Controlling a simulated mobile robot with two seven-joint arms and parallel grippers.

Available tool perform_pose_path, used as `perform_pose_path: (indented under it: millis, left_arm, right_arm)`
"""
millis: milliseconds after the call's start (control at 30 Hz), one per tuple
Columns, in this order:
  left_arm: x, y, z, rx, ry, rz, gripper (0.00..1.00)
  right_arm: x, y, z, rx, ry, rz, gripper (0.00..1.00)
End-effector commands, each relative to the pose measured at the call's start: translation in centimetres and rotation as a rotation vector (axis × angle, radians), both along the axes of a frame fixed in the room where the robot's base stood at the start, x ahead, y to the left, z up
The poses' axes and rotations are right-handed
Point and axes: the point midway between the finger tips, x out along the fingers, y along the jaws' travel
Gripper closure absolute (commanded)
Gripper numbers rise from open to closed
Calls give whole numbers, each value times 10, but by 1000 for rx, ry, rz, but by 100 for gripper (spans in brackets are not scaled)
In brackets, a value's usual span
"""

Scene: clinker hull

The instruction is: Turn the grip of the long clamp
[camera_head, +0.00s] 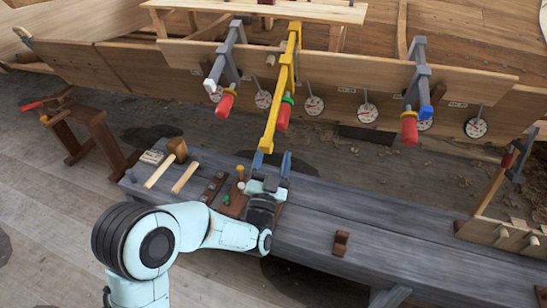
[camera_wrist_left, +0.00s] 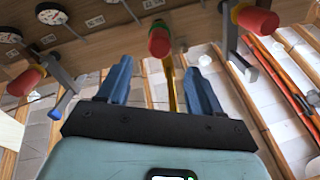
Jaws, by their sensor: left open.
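The long clamp (camera_head: 284,77) is yellow and hangs over the hull plank in the middle of the head view. Its grip (camera_head: 282,117) is red with a green ring. In the left wrist view the grip (camera_wrist_left: 159,44) points end-on toward the camera, ahead of and between the fingers. My left gripper (camera_head: 272,161) is open and empty, above the bench and below the grip, apart from it. Its blue fingers also show in the left wrist view (camera_wrist_left: 160,80). My right gripper is in neither view.
Grey clamps with red grips hang at left (camera_head: 226,60) and right (camera_head: 418,75). The grey bench (camera_head: 310,215) carries a mallet (camera_head: 168,162), small tools and a brown block (camera_head: 341,242). Round dials (camera_head: 314,105) line the hull plank (camera_head: 340,66).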

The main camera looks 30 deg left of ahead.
Motion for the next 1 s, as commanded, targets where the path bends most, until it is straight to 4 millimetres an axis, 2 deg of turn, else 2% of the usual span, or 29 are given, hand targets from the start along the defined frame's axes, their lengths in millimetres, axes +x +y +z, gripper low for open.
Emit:
perform_pose_path:
  millis: [767,867,967,1000]
  left_arm:
    - [2,2,-4,-1,3,-3,35]
    - [5,0,-19,-20,60,-23,35]
    - [4,-5,-59,-81,214,-74,35]
    - [0,-9,-81,-125,310,-101,35]
  right_arm:
    - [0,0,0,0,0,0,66]
    - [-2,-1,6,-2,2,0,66]
    - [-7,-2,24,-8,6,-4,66]
    - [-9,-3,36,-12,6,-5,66]
